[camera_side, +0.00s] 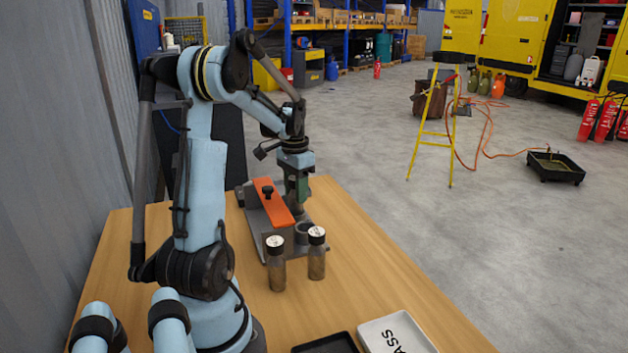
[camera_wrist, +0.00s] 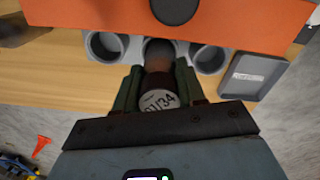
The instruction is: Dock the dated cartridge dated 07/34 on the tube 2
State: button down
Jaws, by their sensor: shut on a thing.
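My gripper (camera_wrist: 160,92) is shut on a dark cartridge (camera_wrist: 160,103). Its pale cap reads what looks like 07/34, the first digits being hard to make out. The cartridge's far end is at the middle tube (camera_wrist: 158,46) of a grey rack; whether it is inside or just above cannot be told. An open round tube (camera_wrist: 104,46) is on the left and another (camera_wrist: 208,58) on the right. In the side view my gripper (camera_side: 298,194) is low over the rack's base (camera_side: 262,222), beside an orange plate (camera_side: 272,200). Tube numbers are not readable.
Two capped cartridges, one left (camera_side: 276,268) and one right (camera_side: 316,258), stand upright on the table close in front of the rack. A black tray (camera_side: 325,346) and a white tray (camera_side: 372,330) lie at the front edge. The table's right side is clear.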

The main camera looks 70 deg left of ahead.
jog(key=shift+f, duration=0.65)
jog(key=c, duration=0.9)
grip_release()
jog(key=shift+c, duration=0.2)
jog(key=shift+r, duration=0.15)
jog(key=shift+r, duration=5.4)
jog(key=w+d+f+m+t, duration=0.1)
jog(key=w+d+f+t, duration=0.1)
jog(key=d, duration=1.4)
jog(key=w+d+f+m+t, duration=0.2)
jog(key=d+t, duration=0.3)
jog(key=d, duration=1.2)
jog(key=shift+w+f+m, duration=0.15)
jog(key=shift+w+m, duration=0.15)
jog(key=shift+w, duration=0.05)
